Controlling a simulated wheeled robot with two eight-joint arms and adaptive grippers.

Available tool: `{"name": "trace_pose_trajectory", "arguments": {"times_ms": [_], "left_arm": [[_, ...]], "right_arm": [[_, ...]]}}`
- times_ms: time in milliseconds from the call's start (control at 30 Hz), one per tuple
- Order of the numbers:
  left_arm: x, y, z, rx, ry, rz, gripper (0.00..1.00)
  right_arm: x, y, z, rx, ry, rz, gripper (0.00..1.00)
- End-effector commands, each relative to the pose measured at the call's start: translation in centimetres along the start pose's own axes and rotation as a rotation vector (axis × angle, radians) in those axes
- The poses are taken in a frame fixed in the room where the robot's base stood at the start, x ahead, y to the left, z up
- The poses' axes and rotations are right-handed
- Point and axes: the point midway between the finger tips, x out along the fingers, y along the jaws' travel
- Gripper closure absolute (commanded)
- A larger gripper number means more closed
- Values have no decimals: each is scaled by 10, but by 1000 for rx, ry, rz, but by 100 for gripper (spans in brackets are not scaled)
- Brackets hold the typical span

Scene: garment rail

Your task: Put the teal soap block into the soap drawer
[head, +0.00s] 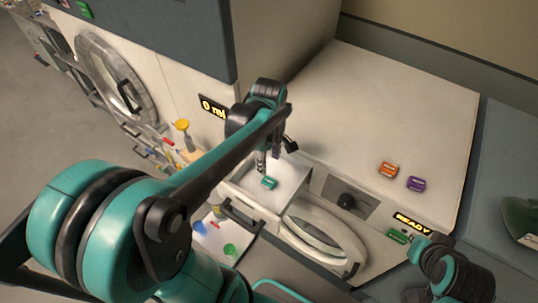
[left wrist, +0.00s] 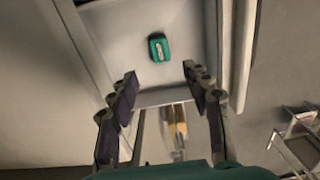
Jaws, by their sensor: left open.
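The teal soap block (head: 269,183) lies on the floor of the open, pale soap drawer (head: 246,198). My left gripper (head: 268,162) is just above the drawer, with its fingers pointing down. In the left wrist view the soap block (left wrist: 159,47) lies in the drawer (left wrist: 185,22), beyond the fingertips. The two dark fingers of the left gripper (left wrist: 162,84) are spread wide with nothing between them. The block is apart from both fingers. Part of my right arm shows at the lower right of the head view, but its fingers cannot be made out.
An orange block (head: 388,170) and a purple block (head: 416,184) lie on the machine top (head: 375,105). A dark knob (head: 346,201) and a lit READY display (head: 412,222) are on the front. A round door (head: 320,232) is below the drawer. A tall cabinet stands behind on the left.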

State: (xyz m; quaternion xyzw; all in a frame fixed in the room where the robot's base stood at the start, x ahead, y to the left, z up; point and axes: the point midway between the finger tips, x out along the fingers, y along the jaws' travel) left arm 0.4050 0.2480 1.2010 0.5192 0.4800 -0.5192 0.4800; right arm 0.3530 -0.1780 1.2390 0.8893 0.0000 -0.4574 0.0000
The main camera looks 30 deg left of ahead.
Motion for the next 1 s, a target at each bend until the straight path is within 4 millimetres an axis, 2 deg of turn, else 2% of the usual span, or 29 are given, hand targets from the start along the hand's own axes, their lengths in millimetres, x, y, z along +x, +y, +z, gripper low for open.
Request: {"name": "trace_pose_trajectory", "arguments": {"times_ms": [133,233,367,500,600,700,833,1000], "left_arm": [[-12,-2,2,27,3,11,51],[-19,-7,10,157,21,62,51],[-28,-20,30,495,91,190,51],[-35,-33,50,908,227,328,51],[-37,-40,62,1150,336,398,51],[-38,-44,69,1318,426,439,51],[-39,-46,74,1426,491,461,51],[-39,-46,74,1444,503,464,51]], "right_arm": [[-1,0,-1,0,0,0,100],[-1,0,-1,0,0,0,100],[-1,0,-1,0,0,0,100],[-1,0,-1,0,0,0,100],[-1,0,-1,0,0,0,100],[-1,0,-1,0,0,0,100],[-1,0,-1,0,0,0,100],[-1,0,-1,0,0,0,100]]}}
